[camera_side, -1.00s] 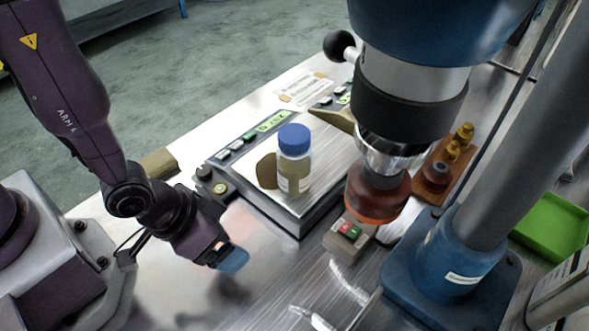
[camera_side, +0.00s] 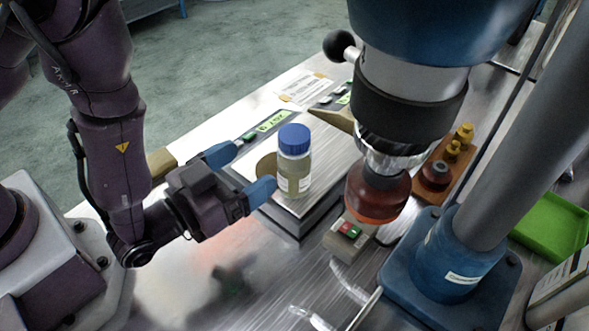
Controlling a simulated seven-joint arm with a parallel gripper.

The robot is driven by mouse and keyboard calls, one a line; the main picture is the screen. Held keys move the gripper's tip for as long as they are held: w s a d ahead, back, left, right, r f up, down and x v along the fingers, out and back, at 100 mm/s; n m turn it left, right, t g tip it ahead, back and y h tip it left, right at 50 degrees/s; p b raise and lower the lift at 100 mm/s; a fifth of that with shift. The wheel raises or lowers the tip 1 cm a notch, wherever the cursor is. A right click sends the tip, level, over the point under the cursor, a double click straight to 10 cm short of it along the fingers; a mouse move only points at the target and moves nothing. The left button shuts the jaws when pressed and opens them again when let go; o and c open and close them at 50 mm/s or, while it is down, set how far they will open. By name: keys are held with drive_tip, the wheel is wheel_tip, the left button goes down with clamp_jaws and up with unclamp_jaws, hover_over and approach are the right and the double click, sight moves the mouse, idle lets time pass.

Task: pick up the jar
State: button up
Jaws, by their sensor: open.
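The jar (camera_side: 293,170) is a clear bottle with a blue cap and a pale label. It stands upright on the plate of a weighing scale (camera_side: 310,212). My gripper (camera_side: 243,172) is open, with two blue fingertips, just to the left of the jar. The near fingertip reaches close to the jar's left side, and the far one lies over the scale's display edge. Nothing is between the fingers except a brown disc-like shape seen behind them. I cannot tell whether a finger touches the jar.
A large blue and black machine head with a red-brown lower part (camera_side: 378,192) hangs right of the jar. A button box (camera_side: 348,237) sits in front of it. A blue column base (camera_side: 448,262), a wooden rack (camera_side: 446,170) and a green tray (camera_side: 553,229) stand at right.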

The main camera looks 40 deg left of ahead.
sight(282, 148)
drive_tip(key=w, duration=0.4)
drive_tip(key=shift+d, duration=0.2)
drive_tip(key=shift+w+d, duration=0.2)
drive_tip(key=shift+w, duration=0.7)
drive_tip(key=shift+w+d, duration=0.2)
drive_tip(key=shift+w, duration=0.75)
drive_tip(key=shift+w+d, duration=0.2)
drive_tip(key=shift+w, duration=0.7)
drive_tip(key=shift+r, duration=0.1)
drive_tip(key=c, duration=1.3)
drive_tip(key=shift+c, duration=0.2)
